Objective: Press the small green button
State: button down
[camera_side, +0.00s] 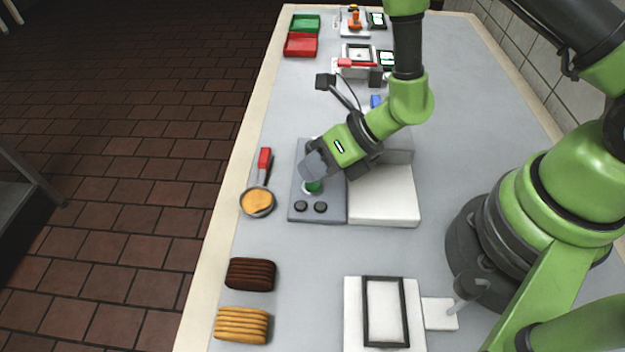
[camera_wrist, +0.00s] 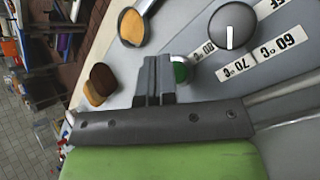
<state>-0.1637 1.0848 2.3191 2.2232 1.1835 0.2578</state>
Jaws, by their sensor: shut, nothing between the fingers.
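The small green button (camera_side: 314,186) sits on a grey control panel (camera_side: 301,210), partly covered by my gripper in the side view. In the wrist view the green button (camera_wrist: 181,72) shows just right of the fingertips, with a pale rim around it. My gripper (camera_side: 312,166) is shut and empty, pointing down at the panel close to the button. In the wrist view its fingers (camera_wrist: 155,70) are together. I cannot tell whether the fingers touch the button. A grey knob (camera_wrist: 232,27) with a white mark lies beyond the button, next to temperature labels.
A pan (camera_side: 257,202) of cream-coloured filling lies left of the panel. Dark biscuits (camera_side: 251,274) and light biscuits (camera_side: 242,325) lie nearer. A white block (camera_side: 385,197) adjoins the panel's right side. A framed white plate (camera_side: 386,312) stands in front.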

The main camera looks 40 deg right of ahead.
jog(key=shift+f, duration=0.45)
dwell(0.6)
jog(key=shift+r, duration=0.85)
jog(key=shift+r, duration=2.55)
